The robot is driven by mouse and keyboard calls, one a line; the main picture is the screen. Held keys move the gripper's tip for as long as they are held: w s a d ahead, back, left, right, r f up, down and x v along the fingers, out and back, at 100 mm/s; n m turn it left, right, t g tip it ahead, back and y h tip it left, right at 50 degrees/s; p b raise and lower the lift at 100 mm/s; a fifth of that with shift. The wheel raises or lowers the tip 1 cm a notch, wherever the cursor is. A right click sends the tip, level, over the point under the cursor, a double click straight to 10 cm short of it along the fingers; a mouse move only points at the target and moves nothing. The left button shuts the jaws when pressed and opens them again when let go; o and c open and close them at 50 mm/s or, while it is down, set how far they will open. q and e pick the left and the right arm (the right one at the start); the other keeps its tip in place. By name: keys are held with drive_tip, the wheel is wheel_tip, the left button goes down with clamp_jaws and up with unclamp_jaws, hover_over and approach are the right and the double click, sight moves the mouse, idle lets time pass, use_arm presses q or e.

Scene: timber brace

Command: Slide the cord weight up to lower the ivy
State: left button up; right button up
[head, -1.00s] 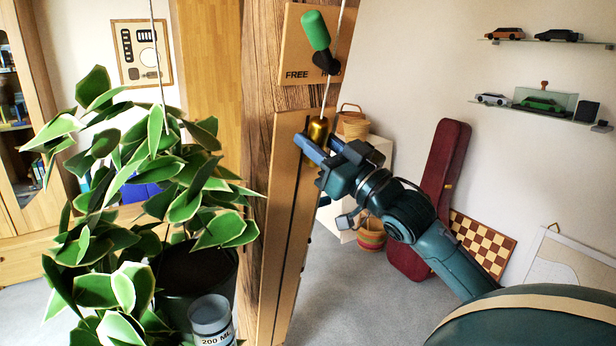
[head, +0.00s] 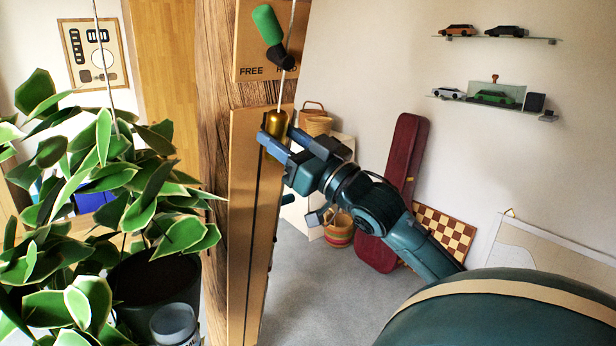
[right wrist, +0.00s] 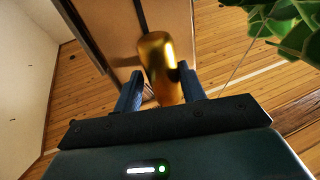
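The brass cord weight (head: 276,122) hangs on a pale cord in front of the slotted wooden board on the post. My right gripper (head: 275,134) is at the weight, with one finger on each side of it. In the right wrist view the weight (right wrist: 160,62) stands between the fingertips (right wrist: 160,80); a narrow gap shows on its left, and its right side is very near or touching the finger. The gripper looks open. The ivy (head: 110,190) hangs on its own cord at the left, in a dark pot (head: 150,282). My left gripper is out of view.
A lever with a green handle (head: 267,24) sits above the weight on a plate marked FREE; the other label is partly covered. A red case (head: 400,165) and chessboard (head: 443,230) stand by the wall.

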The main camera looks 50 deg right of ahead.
drive_tip(key=b+v, duration=0.2)
drive_tip(key=v, duration=0.9)
drive_tip(key=shift+s, duration=0.25)
drive_tip(key=shift+f, duration=0.2)
wheel_tip(320, 180, down, 14)
drive_tip(key=w+d+m+g+h, duration=0.2)
drive_tip(key=d+m+g+h, duration=0.1)
drive_tip(key=a+f+g, duration=0.2)
drive_tip(key=a+f, duration=0.1)
drive_tip(key=f, duration=0.6)
drive_tip(key=a+f+g, duration=0.2)
drive_tip(key=a+f, duration=0.2)
drive_tip(key=f, duration=0.5)
drive_tip(key=s+a+f+n+g+y, duration=0.2)
drive_tip(key=a+f, duration=0.6)
drive_tip(key=a, duration=0.3)
drive_tip(key=s+a+f+n+g+y, duration=0.2)
drive_tip(key=a+f, duration=0.6)
drive_tip(key=a, duration=0.4)
drive_tip(key=shift+s+a+f+g+y, duration=0.2)
drive_tip(key=shift+f+g+y, duration=0.15)
drive_tip(key=shift+g+y, duration=0.2)
